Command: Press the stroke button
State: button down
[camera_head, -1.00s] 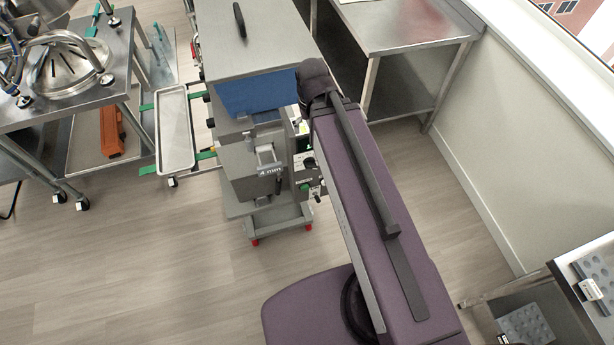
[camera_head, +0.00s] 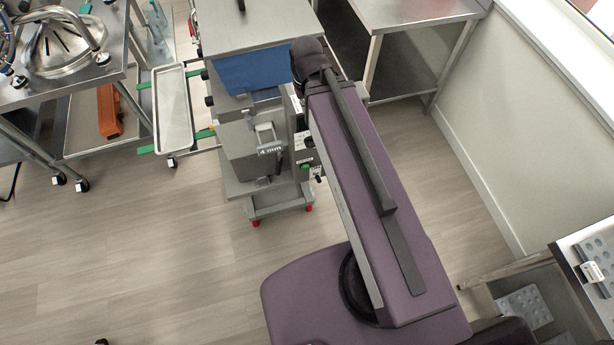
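The gummy depositor (camera_head: 285,24) is a grey steel machine with a blue panel (camera_head: 248,74) and a "4 mm" label, standing on red-footed casters. A small green button (camera_head: 306,167) and black knobs show on its right side, close to my purple arm. The lettering there is too small to read, so I cannot tell whether this is the stroke button. My arm covers part of the machine's right side. My gripper is not visible; the far end of the arm is hidden.
A long steel tray (camera_head: 175,112) on green-ended supports sticks out at the machine's left. A steel table (camera_head: 110,88) stands at the left, another (camera_head: 415,10) at the back right against the wall. A rack (camera_head: 560,262) with moulds is at lower right. The floor in front is clear.

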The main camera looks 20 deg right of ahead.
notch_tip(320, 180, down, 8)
jog(key=b, duration=0.7)
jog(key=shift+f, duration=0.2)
